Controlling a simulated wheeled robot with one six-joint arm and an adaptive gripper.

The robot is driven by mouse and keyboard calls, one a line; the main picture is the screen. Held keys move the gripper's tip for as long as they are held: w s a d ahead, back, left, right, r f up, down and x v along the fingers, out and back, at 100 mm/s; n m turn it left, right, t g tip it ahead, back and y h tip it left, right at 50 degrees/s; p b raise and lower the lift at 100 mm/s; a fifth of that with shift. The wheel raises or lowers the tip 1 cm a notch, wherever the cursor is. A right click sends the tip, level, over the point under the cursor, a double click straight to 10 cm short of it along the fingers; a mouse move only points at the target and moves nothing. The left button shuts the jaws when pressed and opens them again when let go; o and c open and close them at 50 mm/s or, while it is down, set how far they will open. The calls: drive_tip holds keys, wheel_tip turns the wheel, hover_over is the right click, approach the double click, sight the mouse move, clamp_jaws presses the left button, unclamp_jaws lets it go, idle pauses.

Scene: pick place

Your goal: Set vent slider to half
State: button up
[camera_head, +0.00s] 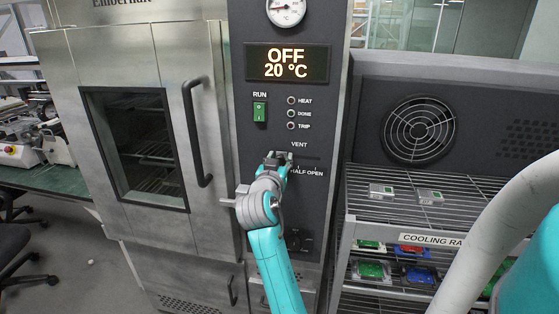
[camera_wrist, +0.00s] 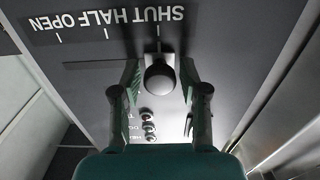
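The vent slider's dark round knob (camera_wrist: 160,78) shows in the wrist view, where the panel appears upside down. It stands in line with the SHUT mark, at one end of its slot. The HALF and OPEN marks lie to its left in that view. My gripper (camera_wrist: 160,82) is open, with one finger on each side of the knob and a visible gap on both sides. In the head view my gripper (camera_head: 277,158) is at the panel just left below the VENT label (camera_head: 299,144) and hides the knob. The slot's HALF and OPEN end shows to its right.
The oven display (camera_head: 287,63) reads OFF, 20 °C. A green RUN switch (camera_head: 259,111) and indicator lamps (camera_head: 291,113) sit above my gripper. The oven door handle (camera_head: 197,132) sticks out to the left. A cooling rack (camera_head: 400,212) with several boards stands right.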

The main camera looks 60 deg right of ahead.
sight(299, 156)
clamp_jaws()
drive_tip(key=shift+s+d, duration=0.3)
drive_tip(key=shift+s, duration=0.5)
drive_tip(key=shift+s+d, duration=0.25)
drive_tip(key=shift+s, duration=0.5)
drive_tip(key=shift+s+d, duration=0.3)
drive_tip(key=shift+s, duration=0.5)
drive_tip(key=shift+o, duration=2.1)
unclamp_jaws()
drive_tip(key=v, duration=1.2)
